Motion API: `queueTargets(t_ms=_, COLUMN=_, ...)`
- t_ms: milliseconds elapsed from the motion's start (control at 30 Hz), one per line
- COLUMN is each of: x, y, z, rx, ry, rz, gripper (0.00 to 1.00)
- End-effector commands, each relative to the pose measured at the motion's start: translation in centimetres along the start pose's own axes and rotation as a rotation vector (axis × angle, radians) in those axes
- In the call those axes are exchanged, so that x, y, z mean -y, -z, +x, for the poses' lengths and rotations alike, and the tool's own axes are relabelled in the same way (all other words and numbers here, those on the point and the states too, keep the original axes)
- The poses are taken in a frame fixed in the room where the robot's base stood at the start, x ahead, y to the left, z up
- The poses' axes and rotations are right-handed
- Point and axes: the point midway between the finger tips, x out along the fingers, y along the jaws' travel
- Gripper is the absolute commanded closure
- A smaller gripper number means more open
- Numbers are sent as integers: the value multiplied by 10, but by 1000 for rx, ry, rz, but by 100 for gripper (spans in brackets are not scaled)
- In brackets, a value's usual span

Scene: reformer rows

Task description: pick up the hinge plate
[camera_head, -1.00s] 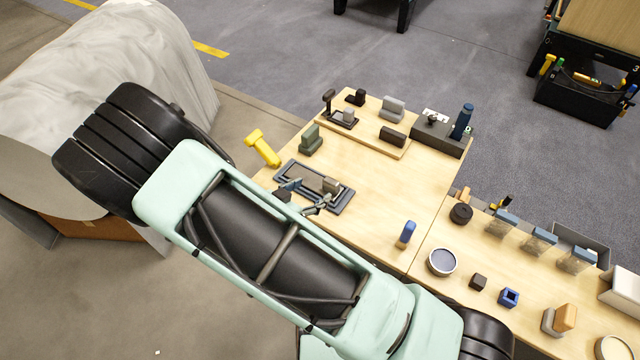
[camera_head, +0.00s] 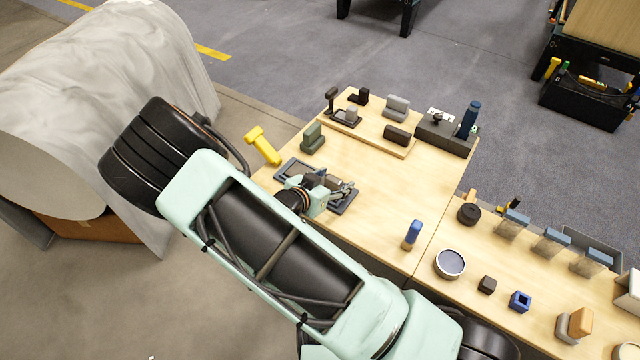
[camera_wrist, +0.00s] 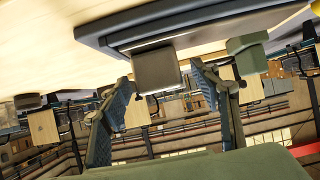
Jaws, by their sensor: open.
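A dark blue-grey tray (camera_head: 283,172) lies on the wooden table, partly hidden by my arm. A grey-brown block stands in it; I take this block to be part of the hinge plate (camera_wrist: 156,68). In the wrist view, the picture is turned over, so the block hangs from the tray (camera_wrist: 205,20) at the top. My gripper (camera_head: 335,188) is over the tray. Its two blue-padded fingers are open, one on each side of the block, with gaps visible in the wrist view. The flat part of the plate is mostly hidden.
A raised board (camera_head: 375,133) at the back holds several dark pieces. A blue-topped piece (camera_head: 412,234) stands to the right. The table's middle is clear.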

Motion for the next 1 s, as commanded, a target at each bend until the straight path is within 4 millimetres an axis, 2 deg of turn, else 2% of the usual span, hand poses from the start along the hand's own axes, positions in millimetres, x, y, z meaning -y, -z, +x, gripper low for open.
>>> queueTargets(t_ms=133, x=0, y=0, z=0, rx=0, ry=0, rz=0, gripper=43)
queueTargets(t_ms=633, x=0, y=0, z=-1, rx=0, ry=0, rz=0, gripper=98)
queueTargets(t_ms=1000, x=0, y=7, z=-4, rx=-1, ry=0, rz=1, gripper=99)
